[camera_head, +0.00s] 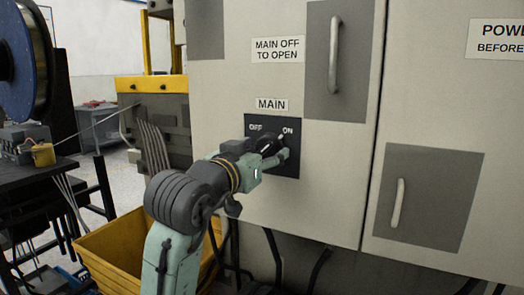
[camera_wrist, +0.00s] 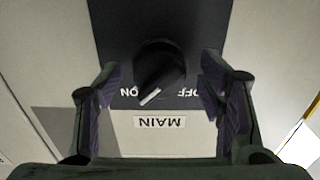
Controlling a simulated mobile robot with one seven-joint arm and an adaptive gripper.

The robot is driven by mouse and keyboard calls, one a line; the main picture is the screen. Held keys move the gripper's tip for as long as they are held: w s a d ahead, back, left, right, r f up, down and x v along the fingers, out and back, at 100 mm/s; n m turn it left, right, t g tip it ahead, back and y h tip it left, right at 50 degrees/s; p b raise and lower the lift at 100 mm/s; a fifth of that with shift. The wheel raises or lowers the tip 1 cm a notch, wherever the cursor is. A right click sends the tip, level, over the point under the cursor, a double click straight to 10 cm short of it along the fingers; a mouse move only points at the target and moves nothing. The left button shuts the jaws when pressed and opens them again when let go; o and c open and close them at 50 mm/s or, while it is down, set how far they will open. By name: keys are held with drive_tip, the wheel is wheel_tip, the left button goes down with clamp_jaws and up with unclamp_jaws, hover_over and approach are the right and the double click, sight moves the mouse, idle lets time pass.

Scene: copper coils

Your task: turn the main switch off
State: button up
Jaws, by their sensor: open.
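The main switch is a black rotary knob (camera_wrist: 158,70) on a dark plate (camera_head: 287,167) on the grey cabinet front. The plate reads OFF at left and ON at right in the head view. The wrist view shows it upside down, with ON at left. There the knob's white mark points down and left, on the ON side. My gripper (camera_wrist: 160,84) is open, with one finger on each side of the knob and a visible gap to both. In the head view my gripper (camera_head: 272,152) is at the plate and partly hides the knob.
A MAIN label (camera_head: 271,104) is above the plate. Door handles (camera_head: 334,55) and (camera_head: 398,203) stick out from the cabinet (camera_head: 340,185). A yellow bin (camera_head: 105,250) stands below my arm. A cable reel (camera_head: 25,60) and a dark bench are at left.

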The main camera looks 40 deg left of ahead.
drive_tip(key=shift+c, duration=0.4)
drive_tip(key=c, duration=1.1)
drive_tip(key=n+p, duration=0.2)
drive_tip(key=n, duration=0.2)
drive_tip(key=shift+d+r, duration=0.1)
drive_tip(key=shift+r, duration=0.05)
drive_tip(key=n+p, duration=0.3)
drive_tip(key=n, duration=0.7)
drive_tip(key=shift+d+p, duration=0.1)
drive_tip(key=shift+p, duration=0.3)
drive_tip(key=shift+n, duration=1.9)
